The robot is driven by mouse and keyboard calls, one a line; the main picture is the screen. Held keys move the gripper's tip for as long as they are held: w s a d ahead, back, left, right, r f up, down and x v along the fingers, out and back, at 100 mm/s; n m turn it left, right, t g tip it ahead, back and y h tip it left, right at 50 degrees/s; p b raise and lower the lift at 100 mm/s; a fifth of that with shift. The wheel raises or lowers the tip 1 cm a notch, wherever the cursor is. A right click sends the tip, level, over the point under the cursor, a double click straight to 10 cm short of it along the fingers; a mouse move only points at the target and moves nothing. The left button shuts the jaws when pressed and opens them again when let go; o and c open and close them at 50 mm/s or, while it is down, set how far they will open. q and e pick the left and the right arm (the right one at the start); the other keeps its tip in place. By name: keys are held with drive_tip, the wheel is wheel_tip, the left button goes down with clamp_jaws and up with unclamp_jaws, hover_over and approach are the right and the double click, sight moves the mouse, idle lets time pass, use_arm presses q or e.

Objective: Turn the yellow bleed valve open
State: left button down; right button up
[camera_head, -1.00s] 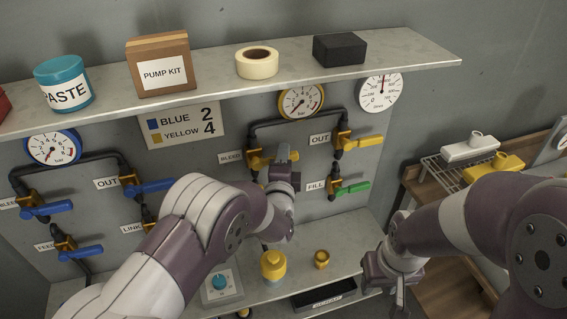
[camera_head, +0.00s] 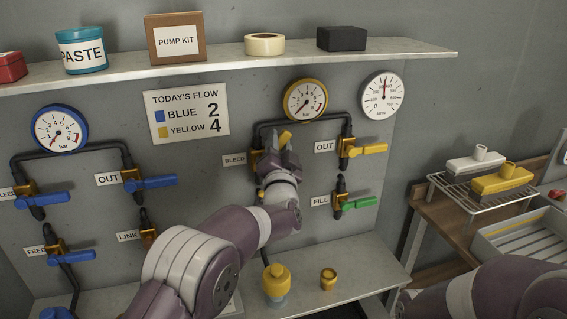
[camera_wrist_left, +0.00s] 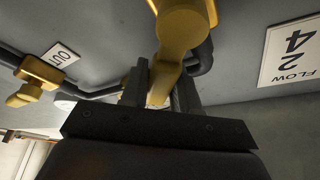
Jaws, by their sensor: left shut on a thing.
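The yellow bleed valve (camera_head: 256,163) is on the wall beside the BLEED label, under the yellow-rimmed gauge, and my gripper largely covers it. My left gripper (camera_head: 277,148) is at this valve, shut on its yellow handle (camera_head: 285,136), part of which shows tilted upward at the fingers. In the left wrist view the yellow handle (camera_wrist_left: 181,35) runs down between the two dark fingers (camera_wrist_left: 162,92). The yellow gauge (camera_head: 305,99) has its needle toward the lower left. My right arm shows at the lower right; its gripper is out of view.
The yellow OUT valve (camera_head: 368,150) and green FILL valve (camera_head: 358,203) are close on the right. Blue-handled valves (camera_head: 152,182) are on the left. A yellow-capped bottle (camera_head: 276,281) and small brass cup (camera_head: 328,279) stand on the lower shelf. An upper shelf (camera_head: 215,62) overhangs.

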use_arm(q)
drive_tip(key=n+y+b, duration=0.1)
drive_tip(key=n, duration=0.1)
drive_tip(key=a+n+y+b, duration=0.1)
drive_tip(key=n, duration=0.1)
drive_tip(key=a+n+y+b, duration=0.1)
drive_tip(key=n+b, duration=0.1)
drive_tip(key=shift+s+a+r, duration=0.1)
drive_tip(key=shift+s+r, duration=0.15)
drive_tip(key=shift+s, duration=0.1)
drive_tip(key=shift+s+a+r+n+y+b, duration=0.1)
drive_tip(key=shift+a+n+y+b, duration=0.3)
drive_tip(key=shift+n, duration=0.45)
drive_tip(key=shift+s+a+r+n+y+b, duration=0.1)
drive_tip(key=shift+a+n+y+b, duration=0.15)
drive_tip(key=shift+n+y, duration=0.45)
drive_tip(key=shift+s+a+r+n+y+b, duration=0.1)
drive_tip(key=shift+a+n+y+b, duration=0.2)
drive_tip(key=shift+n, duration=0.65)
drive_tip(key=c, duration=1.1)
unclamp_jaws()
drive_tip(key=shift+o, duration=0.9)
drive_tip(key=shift+r, duration=0.15)
drive_tip(key=shift+s, duration=0.1)
drive_tip(key=b+v, duration=0.1)
drive_tip(key=v, duration=1.1)
drive_tip(key=shift+s+b, duration=0.3)
drive_tip(key=shift+b, duration=0.05)
drive_tip(key=shift+d, duration=0.1)
